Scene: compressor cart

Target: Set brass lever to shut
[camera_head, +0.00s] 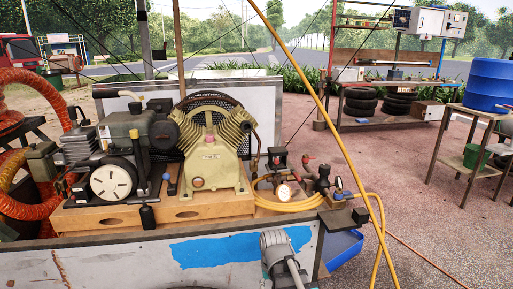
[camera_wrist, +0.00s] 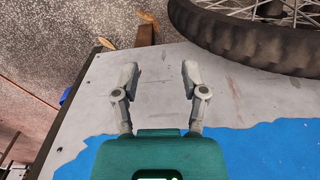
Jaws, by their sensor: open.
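A cluster of valves and fittings (camera_head: 322,180) with a round pressure gauge (camera_head: 284,191) stands at the right end of the compressor cart (camera_head: 120,248) in the head view. Small red and blue handles show there, but I cannot tell which part is the brass lever. My gripper shows in the wrist view (camera_wrist: 159,76), its two grey fingers apart with nothing between them. It is over a pale, blue-patched panel, and no lever or valve shows in that view. In the head view part of my arm stands in front of the cart, and my fingers cannot be made out.
A cream compressor (camera_head: 212,150) and a dark engine (camera_head: 115,165) fill the cart's left and middle. A spoked wheel (camera_wrist: 255,35) lies near my right finger. Open paving (camera_head: 420,215) lies to the right.

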